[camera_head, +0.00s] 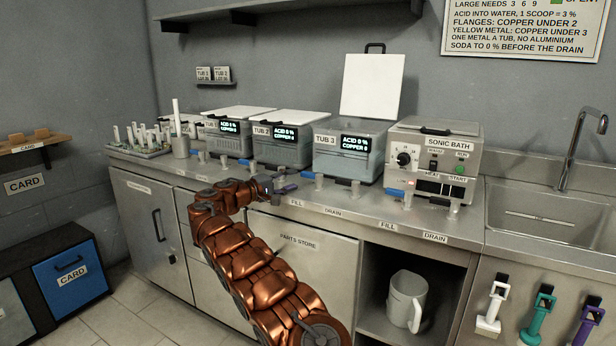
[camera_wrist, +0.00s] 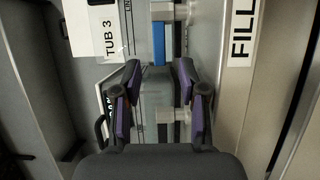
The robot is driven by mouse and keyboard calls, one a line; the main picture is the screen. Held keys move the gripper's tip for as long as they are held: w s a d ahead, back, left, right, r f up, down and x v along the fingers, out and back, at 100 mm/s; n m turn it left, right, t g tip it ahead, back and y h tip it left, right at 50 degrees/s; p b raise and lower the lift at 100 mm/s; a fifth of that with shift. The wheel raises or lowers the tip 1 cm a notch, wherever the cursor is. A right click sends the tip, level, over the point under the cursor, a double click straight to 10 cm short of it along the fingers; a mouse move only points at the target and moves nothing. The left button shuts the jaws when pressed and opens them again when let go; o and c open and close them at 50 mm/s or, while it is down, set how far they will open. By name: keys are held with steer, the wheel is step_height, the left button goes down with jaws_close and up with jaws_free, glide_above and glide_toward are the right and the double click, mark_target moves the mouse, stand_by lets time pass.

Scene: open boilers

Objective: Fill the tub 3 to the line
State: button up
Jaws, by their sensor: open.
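Tub 3 (camera_head: 345,158) stands on the counter with its white lid (camera_head: 372,85) raised. Its display (camera_head: 356,143) appears to read acid 0 % and copper 0. The water level and line inside are hidden from this angle. My gripper (camera_head: 281,189) is open at the counter's front edge, in front of and left of tub 3. In the wrist view, my gripper (camera_wrist: 158,78) has its purple-padded fingers spread around empty space, with a blue lever (camera_wrist: 158,42) just beyond the fingertips. The TUB 3 label (camera_wrist: 95,35) is to the left and a FILL label (camera_wrist: 242,35) to the right.
Tub 2 (camera_head: 284,152) stands left of tub 3, lid closed. The sonic bath (camera_head: 430,165) is right, then the sink (camera_head: 545,215). Small taps line the counter front, above FILL and DRAIN labels. A jug (camera_head: 406,300) sits in the open cupboard below.

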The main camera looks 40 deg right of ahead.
mark_target(305, 176)
steer(key=d, duration=0.5)
steer(key=s+d, duration=0.1)
steer(key=d, duration=0.1)
steer(key=shift+d+p, duration=0.2)
steer(key=shift+p, duration=0.1)
jaws_close()
